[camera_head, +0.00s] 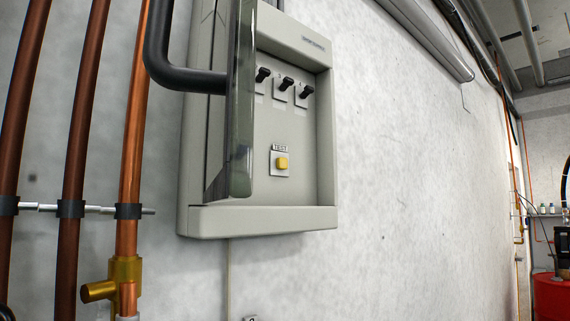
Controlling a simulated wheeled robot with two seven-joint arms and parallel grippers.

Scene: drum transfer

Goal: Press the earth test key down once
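A transparent door (240,100) is swung open at the left of the panel face, seen nearly edge-on. Neither of my grippers shows in the head view.
Three black switches (285,83) sit above the key. Copper pipes (132,150) with a brass fitting (125,270) run up the wall on the left. A red drum (552,298) stands far right.

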